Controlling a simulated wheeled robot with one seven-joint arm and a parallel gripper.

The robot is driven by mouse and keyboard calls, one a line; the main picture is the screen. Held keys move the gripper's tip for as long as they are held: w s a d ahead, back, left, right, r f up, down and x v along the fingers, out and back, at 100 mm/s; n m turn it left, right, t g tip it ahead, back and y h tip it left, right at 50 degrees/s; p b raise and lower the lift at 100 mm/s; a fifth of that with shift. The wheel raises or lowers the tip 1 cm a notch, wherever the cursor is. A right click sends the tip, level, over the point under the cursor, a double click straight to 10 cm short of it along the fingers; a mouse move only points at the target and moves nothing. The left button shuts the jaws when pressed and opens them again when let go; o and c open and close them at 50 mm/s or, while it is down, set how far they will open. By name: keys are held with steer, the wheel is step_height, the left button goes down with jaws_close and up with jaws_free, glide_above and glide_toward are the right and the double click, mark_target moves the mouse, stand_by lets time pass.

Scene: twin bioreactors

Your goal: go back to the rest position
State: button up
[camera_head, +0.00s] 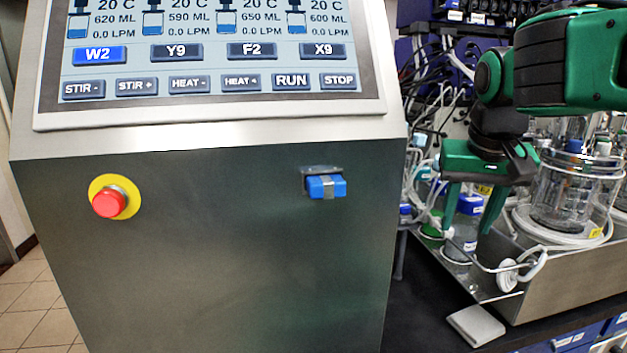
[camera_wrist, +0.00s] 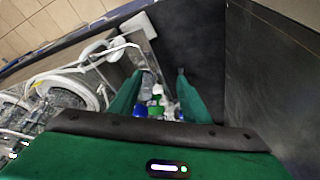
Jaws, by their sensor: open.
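My gripper (camera_head: 467,208) is green and points down at the right of the head view, beside the steel control cabinet. Its two fingers are apart, and I see nothing held between them. It is over or in front of several small bottles, one with a blue cap (camera_head: 470,204) and one with a green cap (camera_head: 432,226). In the wrist view the two green fingers (camera_wrist: 158,92) are spread, with blue and green caps and a white part showing beyond and between them. I cannot tell how far the fingertips are from the bottles.
The cabinet (camera_head: 210,240) has a touch panel (camera_head: 205,55), a red stop button (camera_head: 110,202) and a blue connector (camera_head: 326,187). At right stand a steel tray (camera_head: 575,285) with a glass vessel (camera_head: 565,190), tubing and a white pad (camera_head: 476,326) on the dark bench (camera_head: 425,310).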

steer(key=s+d+f+m+g, duration=0.1)
steer(key=s+d+f+g, duration=0.1)
steer(key=s+d+f, duration=0.4)
steer(key=s+d+f+m+g+y, duration=0.1)
steer(key=s+d+f+m, duration=0.1)
steer(key=s+d+f, duration=0.5)
steer(key=s+f, duration=0.4)
steer(key=s, duration=0.4)
steer(key=shift+s+d+f+g, duration=0.2)
steer(key=shift+s+f+g, duration=0.05)
steer(key=shift+s+g, duration=0.15)
steer(key=shift+w+f, duration=0.2)
steer(key=shift+w, duration=0.5)
